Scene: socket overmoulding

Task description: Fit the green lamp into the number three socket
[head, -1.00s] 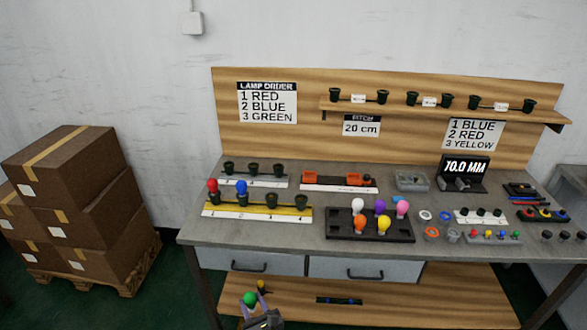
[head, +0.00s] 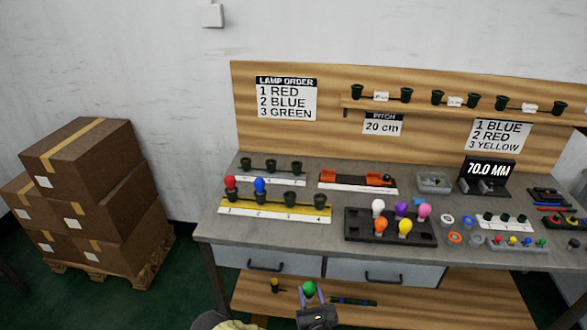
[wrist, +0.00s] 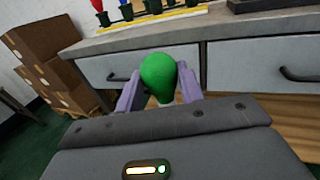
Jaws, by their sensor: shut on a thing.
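My gripper (head: 312,296) is shut on the green lamp (head: 309,288), low in front of the bench drawers. In the wrist view the green lamp (wrist: 158,74) stands bulb up between my two pale purple fingers (wrist: 160,92). The yellow strip (head: 274,212) on the bench has numbered sockets. A red lamp (head: 231,184) is in socket one and a blue lamp (head: 260,186) is in socket two. The number three socket (head: 290,199) is dark and empty, as is the fourth socket (head: 320,200). The green lamp is apart from the strip and below the bench top.
The black lamp tray (head: 424,240) holds several coloured lamps right of the strip. A white strip with empty sockets (head: 271,166) lies behind. The bench front edge and drawers (head: 268,261) lie beyond my gripper. A lower shelf holds small items. Stacked boxes (head: 80,200) stand at left.

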